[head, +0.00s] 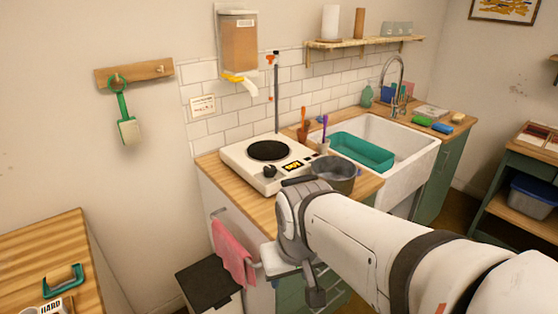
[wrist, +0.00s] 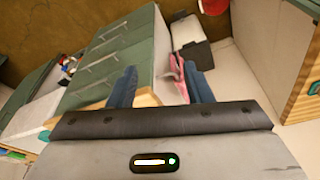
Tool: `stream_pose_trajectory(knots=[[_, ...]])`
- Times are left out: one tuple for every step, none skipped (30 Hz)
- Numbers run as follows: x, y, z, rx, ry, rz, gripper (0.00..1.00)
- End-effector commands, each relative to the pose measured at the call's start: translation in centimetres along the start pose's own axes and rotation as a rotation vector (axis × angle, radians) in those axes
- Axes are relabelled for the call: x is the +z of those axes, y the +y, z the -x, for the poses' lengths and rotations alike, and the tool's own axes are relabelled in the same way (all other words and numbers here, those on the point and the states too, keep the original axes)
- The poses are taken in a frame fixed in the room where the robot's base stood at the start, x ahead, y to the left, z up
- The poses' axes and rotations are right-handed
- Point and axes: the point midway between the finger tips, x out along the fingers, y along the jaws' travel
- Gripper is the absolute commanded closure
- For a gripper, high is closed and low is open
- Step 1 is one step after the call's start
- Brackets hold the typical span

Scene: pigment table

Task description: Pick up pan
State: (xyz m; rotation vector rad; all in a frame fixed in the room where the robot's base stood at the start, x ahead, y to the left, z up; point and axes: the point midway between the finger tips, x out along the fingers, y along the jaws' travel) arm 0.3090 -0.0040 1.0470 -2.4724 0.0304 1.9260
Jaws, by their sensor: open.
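The pan (head: 335,174) is a dark grey round vessel on the wooden counter, just right of the hot plate. Its dark handle (head: 299,181) points left, toward the hot plate's front corner, and my arm's wrist is just below it in the head view. The pan does not show in the wrist view. My gripper (wrist: 160,67) has its two blue fingers spread apart with nothing held between them. It is in front of the counter, facing the green drawers and the pink towel (wrist: 178,72). The fingers are largely hidden in the head view.
The white hot plate (head: 240,172) stands left of the pan. Cups with tools (head: 322,146) are close behind it. The white sink (head: 412,158) holds a teal basin (head: 362,151). A dark-lidded bin (head: 208,285) stands on the floor below the towel.

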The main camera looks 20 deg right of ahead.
Motion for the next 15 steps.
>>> stream_pose_trajectory(knots=[[-0.7,0.5,-0.5,0.012,0.02,-0.03,0.54],[-1.4,0.1,-0.8,0.025,0.041,-0.067,0.54],[-2.6,0.5,-1.4,0.042,0.078,-0.112,0.54],[-3.6,1.1,-1.9,0.055,0.113,-0.153,0.54],[-4.9,1.9,-2.4,0.069,0.154,-0.199,0.54],[-6.7,3.1,-3.1,0.083,0.216,-0.269,0.54],[-8.1,4.0,-3.6,0.091,0.269,-0.324,0.54],[-9.6,5.1,-4.2,0.094,0.324,-0.379,0.54],[-11.6,6.5,-4.8,0.091,0.399,-0.453,0.54],[-13.0,7.5,-5.2,0.081,0.457,-0.505,0.54],[-14.4,8.4,-5.7,0.065,0.513,-0.556,0.54],[-16.1,9.6,-6.2,0.035,0.583,-0.617,0.54],[-17.3,10.4,-6.6,0.004,0.63,-0.661,0.54],[-18.3,11.0,-7.2,-0.032,0.662,-0.685,0.54],[-19.9,12.2,-7.4,-0.081,0.735,-0.742,0.54]])
